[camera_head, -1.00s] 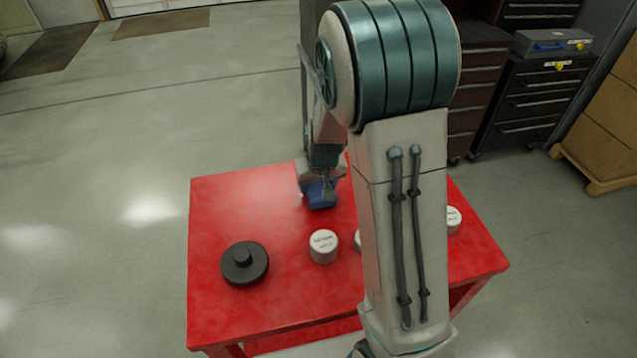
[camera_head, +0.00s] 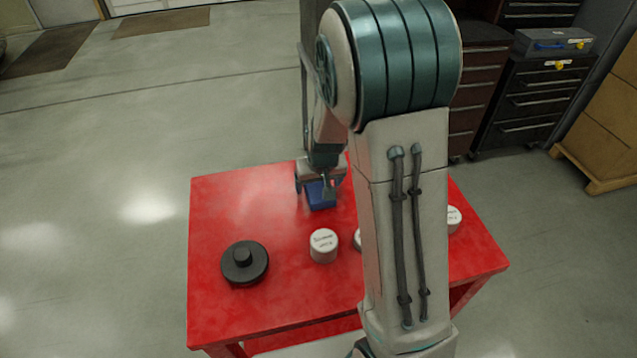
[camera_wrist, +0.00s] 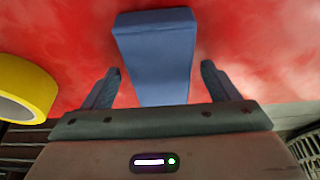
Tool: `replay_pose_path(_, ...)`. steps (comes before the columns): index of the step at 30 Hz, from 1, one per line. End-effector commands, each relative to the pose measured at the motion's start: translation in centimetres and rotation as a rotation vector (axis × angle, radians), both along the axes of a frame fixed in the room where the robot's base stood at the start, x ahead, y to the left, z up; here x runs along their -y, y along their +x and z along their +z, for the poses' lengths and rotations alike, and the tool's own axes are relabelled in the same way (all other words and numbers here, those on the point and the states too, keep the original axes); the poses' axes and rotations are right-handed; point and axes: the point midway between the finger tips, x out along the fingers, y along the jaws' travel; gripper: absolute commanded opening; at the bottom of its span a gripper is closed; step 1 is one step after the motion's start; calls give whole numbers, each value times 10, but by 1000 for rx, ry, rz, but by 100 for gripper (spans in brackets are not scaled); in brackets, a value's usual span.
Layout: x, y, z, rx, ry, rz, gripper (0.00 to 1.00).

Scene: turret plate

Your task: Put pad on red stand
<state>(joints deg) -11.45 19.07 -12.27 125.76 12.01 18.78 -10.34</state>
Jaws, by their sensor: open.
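A blue block (camera_head: 321,196), which looks like the pad, is at the far part of a red table (camera_head: 215,215), the only red stand-like thing in view. My gripper (camera_head: 320,184) is above the table at the block, pointing down. In the wrist view the blue block (camera_wrist: 158,60) lies between the two fingers of my gripper (camera_wrist: 160,70). The fingers are open, with a gap on each side of the block. The block's near end is hidden by the gripper body. Whether it rests fully on the table is hard to tell.
A black disc with a knob (camera_head: 245,264) and a white labelled cylinder (camera_head: 323,246) stand on the table. Another white cylinder (camera_head: 453,219) is at right; one more is partly hidden by my arm. A yellow ring-like object (camera_wrist: 25,88) shows in the wrist view.

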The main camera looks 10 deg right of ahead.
Motion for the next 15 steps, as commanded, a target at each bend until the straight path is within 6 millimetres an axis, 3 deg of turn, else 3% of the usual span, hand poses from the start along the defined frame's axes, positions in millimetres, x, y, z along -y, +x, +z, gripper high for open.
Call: replay_pose_path(15,0,-26,86,5,1,1,81)
